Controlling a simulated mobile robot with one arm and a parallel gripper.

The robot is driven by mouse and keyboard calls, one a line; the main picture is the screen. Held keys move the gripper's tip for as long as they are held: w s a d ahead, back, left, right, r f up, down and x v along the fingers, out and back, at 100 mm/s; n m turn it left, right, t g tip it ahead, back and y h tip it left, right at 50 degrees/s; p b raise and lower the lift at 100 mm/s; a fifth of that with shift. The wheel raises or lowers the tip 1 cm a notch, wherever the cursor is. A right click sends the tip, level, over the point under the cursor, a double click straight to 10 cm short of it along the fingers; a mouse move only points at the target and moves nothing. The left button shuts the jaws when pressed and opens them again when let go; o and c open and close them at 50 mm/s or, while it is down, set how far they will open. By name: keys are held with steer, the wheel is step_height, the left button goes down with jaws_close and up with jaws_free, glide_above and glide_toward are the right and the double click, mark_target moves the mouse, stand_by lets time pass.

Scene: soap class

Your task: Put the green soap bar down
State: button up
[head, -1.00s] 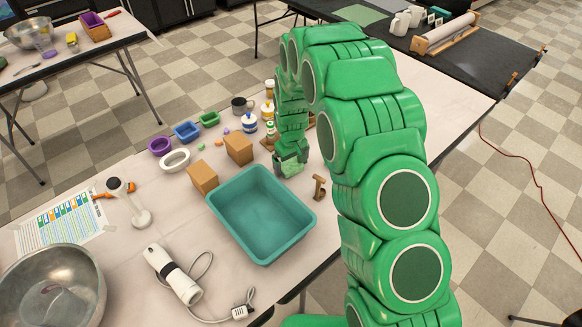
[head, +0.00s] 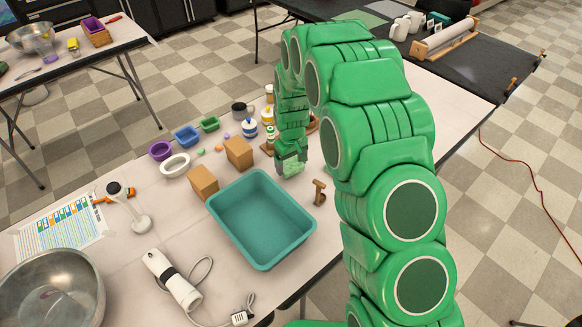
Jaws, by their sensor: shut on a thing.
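The green soap bar (head: 292,170) is pale green and sits low between the fingers of my gripper (head: 292,160). My gripper is shut on it and points down at the table, just behind the back right corner of the teal tub (head: 262,262). The bar is at or just above the pale tabletop (head: 225,299); I cannot tell whether it touches. My green arm reaches over from the right and hides part of the table behind the gripper.
A small brown wooden piece (head: 319,192) stands right of the gripper. Two brown blocks (head: 239,153) (head: 203,183) stand left of it. Bottles (head: 250,129) and small coloured bowls (head: 187,136) are behind.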

step_height(320, 180, up, 12)
steer(key=n, duration=0.2)
glide_above(262, 228)
steer(key=shift+a+f, duration=0.1)
steer(key=shift+f, duration=6.95)
steer(key=shift+f, duration=0.15)
steer(key=o, duration=0.9)
steer(key=shift+r, duration=6.15)
